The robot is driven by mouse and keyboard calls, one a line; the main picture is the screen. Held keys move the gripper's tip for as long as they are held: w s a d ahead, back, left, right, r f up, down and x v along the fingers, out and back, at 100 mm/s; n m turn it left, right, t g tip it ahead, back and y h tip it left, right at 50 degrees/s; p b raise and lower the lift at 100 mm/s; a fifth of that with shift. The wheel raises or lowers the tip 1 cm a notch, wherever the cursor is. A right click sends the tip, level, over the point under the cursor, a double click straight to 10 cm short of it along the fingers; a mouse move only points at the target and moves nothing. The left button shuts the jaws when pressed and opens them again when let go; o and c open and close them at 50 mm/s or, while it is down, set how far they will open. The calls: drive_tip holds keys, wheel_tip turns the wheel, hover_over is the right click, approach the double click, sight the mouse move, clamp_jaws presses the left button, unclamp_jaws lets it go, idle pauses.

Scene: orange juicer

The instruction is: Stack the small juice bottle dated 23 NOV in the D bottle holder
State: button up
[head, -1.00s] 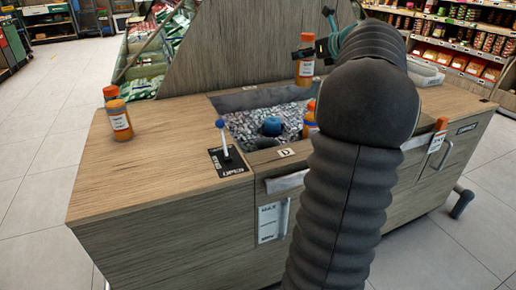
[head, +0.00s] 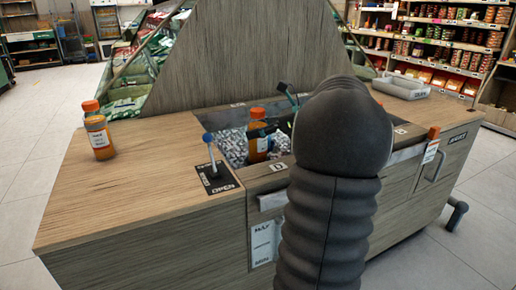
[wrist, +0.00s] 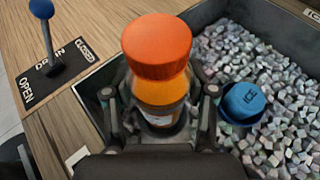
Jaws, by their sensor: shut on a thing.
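My gripper (wrist: 160,125) is shut around an orange juice bottle (wrist: 158,72) with an orange cap. In the head view this bottle (head: 258,146) is upright over the ice well, near its front left. The fingers sit on both sides of its body. Its lower end is hidden, so I cannot tell whether it touches anything below. Its date is not readable. The D label (head: 279,166) is on the front rim, just in front of the held bottle. I cannot make out the D holder's opening.
Another bottle (head: 431,146) is at the right front. A blue-knobbed lever (head: 211,158) stands left of the well. A blue ICE cap (wrist: 243,101) sits in the ice, right of my gripper. My arm hides part of the well.

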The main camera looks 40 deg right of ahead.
sight(258, 142)
drive_tip(key=shift+f+b, duration=0.3)
drive_tip(key=shift+f, duration=1.75)
drive_tip(key=shift+f, duration=0.3)
drive_tip(key=o, duration=1.4)
drive_tip(key=shift+r, duration=0.1)
drive_tip(key=shift+s+r, duration=0.1)
drive_tip(key=shift+r, duration=0.15)
drive_tip(key=p+v, duration=0.1)
drive_tip(key=v, duration=1.1)
